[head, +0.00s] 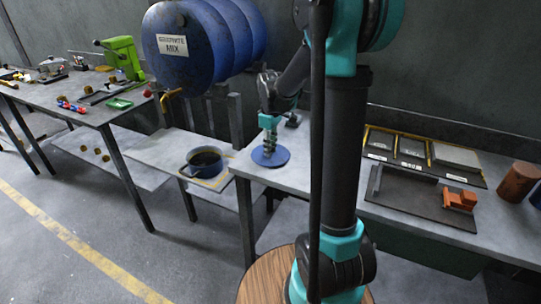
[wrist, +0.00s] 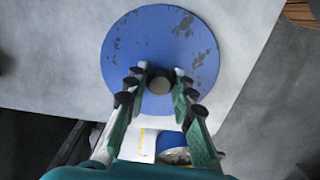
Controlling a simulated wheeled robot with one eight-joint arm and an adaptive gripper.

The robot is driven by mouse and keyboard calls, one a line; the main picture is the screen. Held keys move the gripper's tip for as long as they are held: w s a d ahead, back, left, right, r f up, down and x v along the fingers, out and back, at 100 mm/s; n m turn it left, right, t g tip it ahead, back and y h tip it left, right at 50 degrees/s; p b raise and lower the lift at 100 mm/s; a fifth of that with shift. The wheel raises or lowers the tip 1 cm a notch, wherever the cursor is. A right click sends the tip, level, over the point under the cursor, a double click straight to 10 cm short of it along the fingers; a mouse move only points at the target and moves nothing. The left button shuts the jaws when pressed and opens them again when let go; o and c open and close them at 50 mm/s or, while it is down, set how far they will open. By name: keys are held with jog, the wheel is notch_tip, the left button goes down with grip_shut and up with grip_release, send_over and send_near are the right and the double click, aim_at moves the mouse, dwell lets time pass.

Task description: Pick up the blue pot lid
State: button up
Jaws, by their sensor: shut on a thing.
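The blue pot lid (head: 270,156) is a flat blue disc with dark worn patches at the left end of the grey table. It fills the upper middle of the wrist view (wrist: 130,45). My gripper (head: 268,145) points down over the lid's centre. In the wrist view my gripper (wrist: 160,82) has its fingers on both sides of the lid's round grey knob, shut on it. The lid looks level at or just above the table top; I cannot tell if it touches.
A blue pot (head: 203,163) with dark contents stands on a lower shelf (head: 160,150) left of the table (head: 330,190). Blue drums (head: 190,50) hang above it. To the right are a tray with an orange block (head: 460,199) and a brown cylinder (head: 517,180).

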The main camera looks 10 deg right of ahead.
grip_shut()
jog(key=shift+r, duration=0.1)
